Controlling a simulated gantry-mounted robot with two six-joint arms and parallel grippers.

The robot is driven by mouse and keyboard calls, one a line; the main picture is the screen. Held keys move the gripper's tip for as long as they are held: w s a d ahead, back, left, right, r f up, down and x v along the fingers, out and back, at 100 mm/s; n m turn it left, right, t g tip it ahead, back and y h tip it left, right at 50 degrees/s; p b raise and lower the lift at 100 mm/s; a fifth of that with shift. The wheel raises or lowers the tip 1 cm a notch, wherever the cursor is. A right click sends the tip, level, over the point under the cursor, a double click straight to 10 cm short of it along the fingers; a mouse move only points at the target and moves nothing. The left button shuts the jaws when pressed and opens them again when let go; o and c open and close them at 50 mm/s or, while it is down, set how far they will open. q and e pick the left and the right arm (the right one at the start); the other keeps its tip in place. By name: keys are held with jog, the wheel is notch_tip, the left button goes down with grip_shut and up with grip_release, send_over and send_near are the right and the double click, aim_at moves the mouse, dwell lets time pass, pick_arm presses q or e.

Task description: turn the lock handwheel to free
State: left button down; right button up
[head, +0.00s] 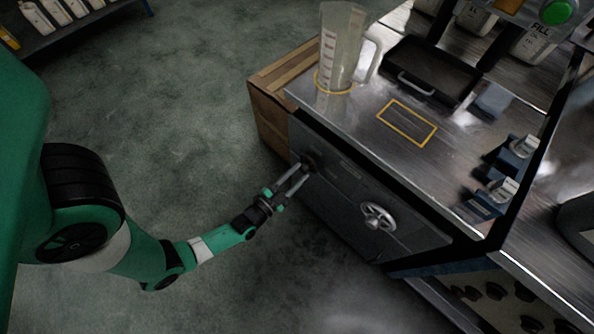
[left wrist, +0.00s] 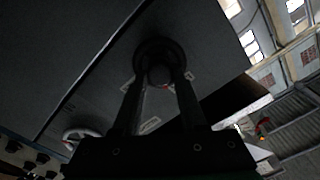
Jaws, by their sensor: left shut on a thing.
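My left gripper (head: 298,178) reaches the upper left part of the dark front panel (head: 345,180). Its fingers are shut on a dark round knob (head: 311,161) there. In the left wrist view the two fingers (left wrist: 158,82) lie on either side of the knob (left wrist: 158,52), whose centre is partly hidden between them. A pale spoked handwheel (head: 378,216) sits apart on the same panel, to the right and lower; it also shows in the left wrist view (left wrist: 80,136). I cannot tell which one is the lock handwheel. My right gripper is out of view.
On the metal bench top stand a clear measuring jug (head: 340,50), a black tray (head: 430,72) and a yellow-outlined rectangle (head: 407,122). A wooden crate (head: 268,118) stands left of the panel. The floor in front is clear.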

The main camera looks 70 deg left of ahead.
pick_arm(q)
jog(key=m+p, duration=0.1)
jog(key=m, duration=0.5)
jog(key=shift+m, duration=0.3)
jog(key=m, duration=0.5)
jog(key=shift+f+m, duration=0.1)
jog(key=shift+m, duration=0.3)
jog(key=shift+c, duration=2.2)
grip_release()
jog(key=shift+p, duration=0.3)
